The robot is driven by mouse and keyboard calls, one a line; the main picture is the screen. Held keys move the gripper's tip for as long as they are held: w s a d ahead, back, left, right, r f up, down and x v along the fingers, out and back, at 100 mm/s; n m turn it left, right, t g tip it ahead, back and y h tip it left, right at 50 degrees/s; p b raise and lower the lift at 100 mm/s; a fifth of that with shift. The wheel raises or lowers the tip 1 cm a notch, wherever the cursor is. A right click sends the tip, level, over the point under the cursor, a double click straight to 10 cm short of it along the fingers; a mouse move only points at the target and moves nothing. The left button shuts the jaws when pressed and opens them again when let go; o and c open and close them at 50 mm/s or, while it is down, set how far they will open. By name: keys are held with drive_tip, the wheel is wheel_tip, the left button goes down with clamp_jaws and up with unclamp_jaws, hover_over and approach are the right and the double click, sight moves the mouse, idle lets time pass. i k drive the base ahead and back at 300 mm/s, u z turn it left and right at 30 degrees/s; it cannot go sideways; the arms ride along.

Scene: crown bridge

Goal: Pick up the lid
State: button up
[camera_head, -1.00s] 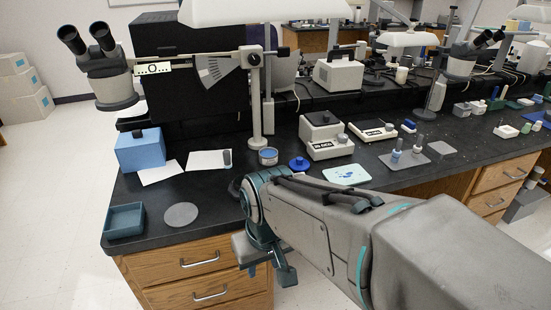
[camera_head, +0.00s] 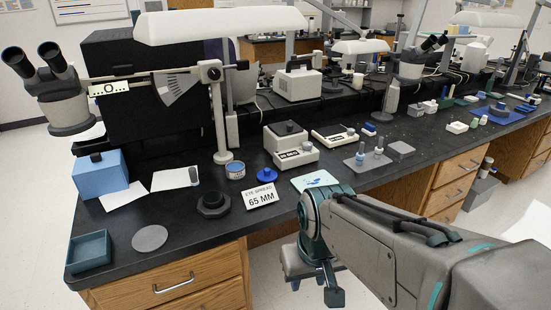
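A round blue lid-like piece with a small knob on top (camera_head: 266,175) lies on the black bench top, right of a small tin with a blue label (camera_head: 235,170). I take it for the lid; a dark round piece with a raised middle (camera_head: 213,204) lies nearer the front edge. My gripper (camera_head: 315,290) hangs low in front of the bench, below the top and to the right of the blue piece, well apart from it. Its two teal fingers look spread with nothing between them. My wrist hides part of the bench edge.
A microscope post (camera_head: 219,120) rises behind the tin. A grey box device (camera_head: 290,146) stands behind right. A teal tray (camera_head: 88,252) and grey disc (camera_head: 150,238) are front left.

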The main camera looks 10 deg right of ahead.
sight(267, 174)
drive_tip(key=z, duration=0.05)
drive_tip(key=i, duration=1)
drive_tip(key=u, duration=1.7)
drive_tip(key=k, duration=0.7)
drive_tip(key=z, duration=1.25)
drive_tip(key=i, duration=0.5)
drive_tip(key=u, duration=0.05)
